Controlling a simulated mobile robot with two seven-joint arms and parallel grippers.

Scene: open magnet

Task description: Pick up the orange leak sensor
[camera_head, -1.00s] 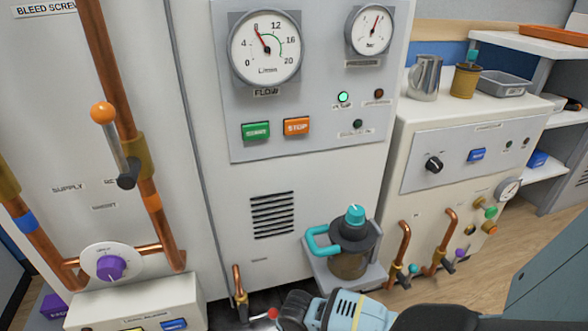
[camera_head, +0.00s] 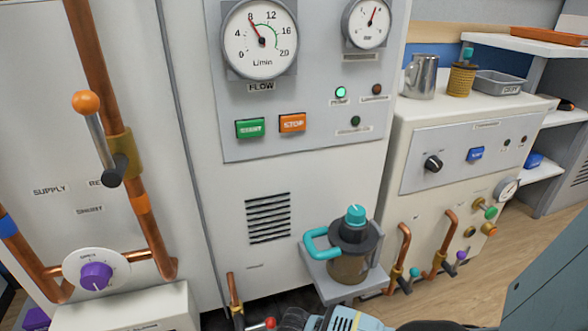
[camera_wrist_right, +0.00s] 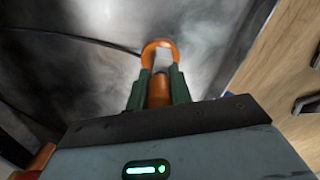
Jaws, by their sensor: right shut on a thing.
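In the right wrist view an orange object with a rounded top and a pale patch (camera_wrist_right: 158,92) sits between the dark green fingers of my right gripper (camera_wrist_right: 160,82). It looks like the orange leak sensor. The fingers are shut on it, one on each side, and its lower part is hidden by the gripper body. A smooth grey metallic surface lies behind it. In the head view only the dark wrist and pale blue arm of my right side show at the bottom edge; the fingers and the orange object are out of frame. My left gripper is not in view.
A teal-handled pot (camera_head: 350,258) stands on a bracket right above my arm. A red-knobbed valve (camera_head: 270,323) on a copper pipe is close to my wrist. A second cabinet with copper pipes (camera_head: 448,245) is to the right. Wooden floor (camera_wrist_right: 280,85) shows at right.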

